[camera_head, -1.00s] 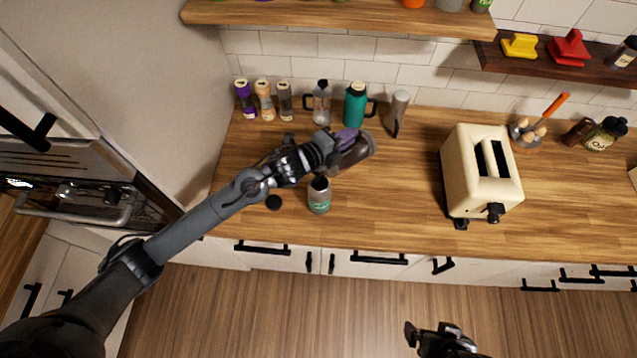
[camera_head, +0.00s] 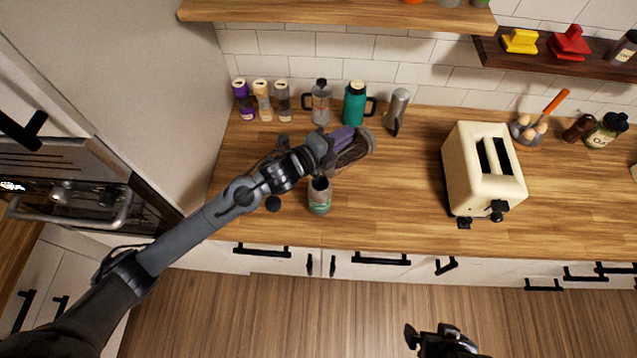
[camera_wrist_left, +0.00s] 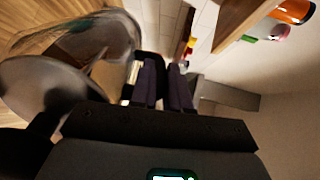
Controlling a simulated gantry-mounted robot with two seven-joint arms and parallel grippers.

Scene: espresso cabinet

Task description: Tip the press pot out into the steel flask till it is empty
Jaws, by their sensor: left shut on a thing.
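My left gripper (camera_head: 338,140) is shut on the press pot (camera_head: 354,154), a dark, see-through vessel held tilted above the counter. In the left wrist view the pot's glass body (camera_wrist_left: 95,42) shows at upper left, blurred, beside the purple fingers (camera_wrist_left: 163,86). The steel flask (camera_head: 319,197), with a green band and a dark top, stands upright on the counter, just below and left of the pot in the head view. I cannot tell whether liquid is running between them. My right gripper (camera_head: 430,338) is low in front of the cabinets, away from everything; its jaw opening is unclear.
A small black disc (camera_head: 273,203) lies left of the flask. Several jars, a clear pot (camera_head: 321,102), a teal jug (camera_head: 355,103) and a grey canister (camera_head: 397,110) line the wall. A cream toaster (camera_head: 482,170) stands right. Counter between flask and toaster is clear.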

